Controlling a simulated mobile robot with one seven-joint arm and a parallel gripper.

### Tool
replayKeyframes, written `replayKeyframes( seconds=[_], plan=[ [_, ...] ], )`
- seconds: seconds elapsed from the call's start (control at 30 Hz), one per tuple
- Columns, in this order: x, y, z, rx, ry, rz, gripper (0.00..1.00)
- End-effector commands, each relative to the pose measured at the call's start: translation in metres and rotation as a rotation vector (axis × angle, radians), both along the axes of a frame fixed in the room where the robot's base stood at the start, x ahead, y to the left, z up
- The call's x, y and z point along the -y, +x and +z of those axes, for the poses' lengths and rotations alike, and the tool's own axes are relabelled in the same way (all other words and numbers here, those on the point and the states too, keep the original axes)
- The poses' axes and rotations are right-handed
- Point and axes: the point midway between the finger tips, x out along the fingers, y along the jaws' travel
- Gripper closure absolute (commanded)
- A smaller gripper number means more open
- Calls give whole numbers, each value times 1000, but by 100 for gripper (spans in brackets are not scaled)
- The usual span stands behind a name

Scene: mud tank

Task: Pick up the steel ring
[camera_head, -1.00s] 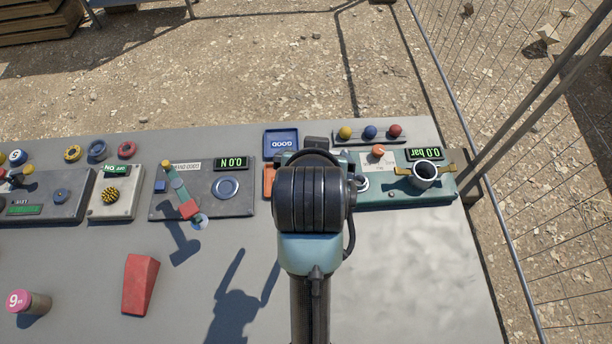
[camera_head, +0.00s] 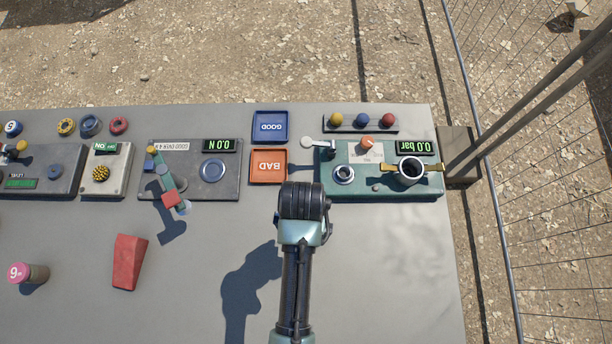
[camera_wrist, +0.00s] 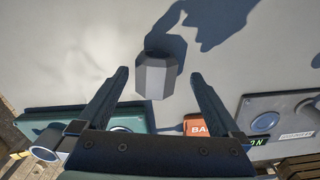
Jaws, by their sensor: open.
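An orange BAD tray (camera_head: 268,180) and a blue GOOD tray (camera_head: 270,126) lie left of the green panel. A red wedge (camera_head: 129,262) and a pink-topped cylinder (camera_head: 30,272) stand at left. The front-right table is clear.

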Motion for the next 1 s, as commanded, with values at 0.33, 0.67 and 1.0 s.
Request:
replayKeyframes(
  seconds=[0.33,0.67,1.0],
  plan=[
    [6,5,-40,-1,0,-2,0],
    [6,5,-47,2,1,-2,0],
    [6,5,-47,1,1,-1,58]
  ],
)
